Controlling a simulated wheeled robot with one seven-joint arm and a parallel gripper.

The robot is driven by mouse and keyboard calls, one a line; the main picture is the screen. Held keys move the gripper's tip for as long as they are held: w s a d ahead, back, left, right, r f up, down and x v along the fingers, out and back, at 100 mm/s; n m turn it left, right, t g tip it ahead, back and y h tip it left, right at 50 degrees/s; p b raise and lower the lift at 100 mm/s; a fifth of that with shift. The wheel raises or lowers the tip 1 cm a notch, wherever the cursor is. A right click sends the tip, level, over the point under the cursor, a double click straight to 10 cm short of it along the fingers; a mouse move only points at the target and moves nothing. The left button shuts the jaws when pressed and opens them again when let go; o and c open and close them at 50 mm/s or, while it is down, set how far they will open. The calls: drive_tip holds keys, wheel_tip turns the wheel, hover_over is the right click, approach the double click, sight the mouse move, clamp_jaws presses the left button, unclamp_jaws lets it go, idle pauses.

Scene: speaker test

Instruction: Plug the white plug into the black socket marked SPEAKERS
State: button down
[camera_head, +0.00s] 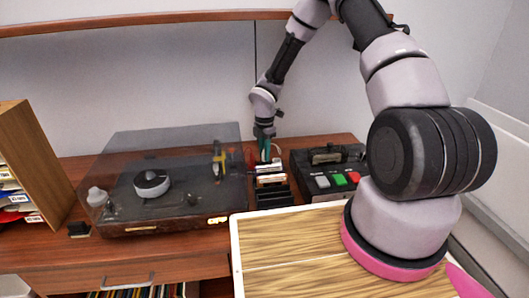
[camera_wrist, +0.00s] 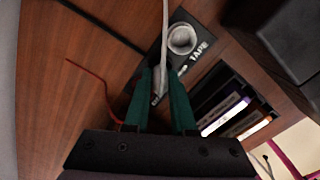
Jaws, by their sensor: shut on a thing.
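My gripper (camera_wrist: 162,98) has green fingers shut on the white plug (camera_wrist: 160,84), whose pale cable runs up out of the wrist view. Below it is a dark panel (camera_wrist: 205,62) with a pale round socket (camera_wrist: 182,39) beside the word TAPE. More lettering on the panel is partly hidden by the fingers and plug. No readable SPEAKERS mark or black socket shows; whether the plug touches the panel, I cannot tell. In the head view my gripper (camera_head: 265,152) points down behind the cassettes, and the plug is too small to make out.
Cassettes in a rack (camera_wrist: 226,106) stand close right of the panel. In the head view a turntable (camera_head: 165,185) is at left and a tape recorder (camera_head: 332,172) with coloured buttons at right. A thin red wire (camera_wrist: 98,80) lies on the wooden top (camera_wrist: 62,120).

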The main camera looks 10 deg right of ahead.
drive_tip(key=shift+f, duration=0.35)
idle(0.4)
drive_tip(key=c, duration=0.7)
unclamp_jaws()
drive_tip(key=shift+o, duration=0.2)
drive_tip(key=o, duration=0.4)
drive_tip(key=shift+r, duration=2.55)
